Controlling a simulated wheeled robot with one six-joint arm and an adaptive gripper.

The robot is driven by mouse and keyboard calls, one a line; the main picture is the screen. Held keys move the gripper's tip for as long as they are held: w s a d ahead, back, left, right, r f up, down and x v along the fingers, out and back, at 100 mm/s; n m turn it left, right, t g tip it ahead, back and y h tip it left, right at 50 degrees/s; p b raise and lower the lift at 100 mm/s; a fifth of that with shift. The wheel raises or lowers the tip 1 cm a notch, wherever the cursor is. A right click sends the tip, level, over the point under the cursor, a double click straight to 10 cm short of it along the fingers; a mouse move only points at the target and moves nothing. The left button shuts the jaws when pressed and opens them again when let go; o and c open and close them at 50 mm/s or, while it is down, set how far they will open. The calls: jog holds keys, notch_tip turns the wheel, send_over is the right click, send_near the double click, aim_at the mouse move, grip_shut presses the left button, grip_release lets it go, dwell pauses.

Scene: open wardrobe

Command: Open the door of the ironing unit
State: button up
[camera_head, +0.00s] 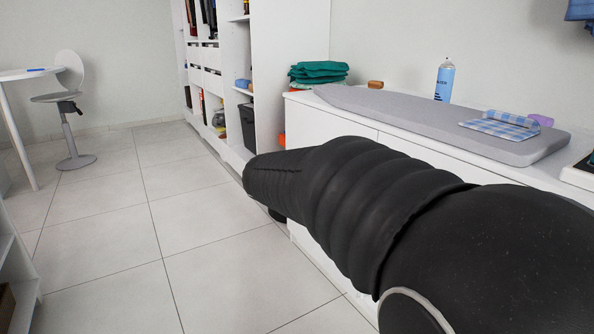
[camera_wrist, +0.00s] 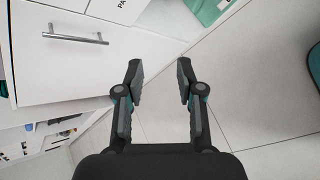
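The white ironing unit (camera_head: 335,128) stands at the right in the head view, with a grey ironing board (camera_head: 410,115) on top. My black arm hides most of its front. In the wrist view my gripper (camera_wrist: 160,70) is open and empty, its two fingers apart over the pale tiled floor. A white front panel (camera_wrist: 40,75) with a metal bar handle (camera_wrist: 75,39) is at the upper left, apart from the fingers. I cannot tell for sure whether this panel is the ironing unit's door. The gripper's fingers are hidden in the head view.
A spray can (camera_head: 444,80), a folded checked cloth (camera_head: 500,124) and green folded cloths (camera_head: 318,72) lie or stand on the unit. An open wardrobe (camera_head: 240,50) is behind it. A chair (camera_head: 68,90) and table stand far left. The tiled floor (camera_head: 180,220) is clear.

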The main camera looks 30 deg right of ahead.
jog(key=w+d+f+n+t+h+b, duration=0.15)
jog(key=w+d+n+h, duration=0.35)
jog(key=w, duration=0.5)
jog(key=w+d+f+n+t+h+b, duration=0.1)
jog(key=w+d+n+h+b, duration=0.2)
jog(key=w+d+n, duration=0.5)
jog(key=w+d, duration=0.1)
jog(key=d, duration=0.2)
jog(key=w+d+m, duration=0.1)
jog(key=w+d, duration=0.1)
jog(key=d, duration=0.2)
jog(key=w+d+m, duration=0.1)
jog(key=w+d, duration=0.1)
jog(key=d, duration=0.1)
jog(key=shift+w+d, duration=0.15)
jog(key=shift+w, duration=0.1)
grip_shut()
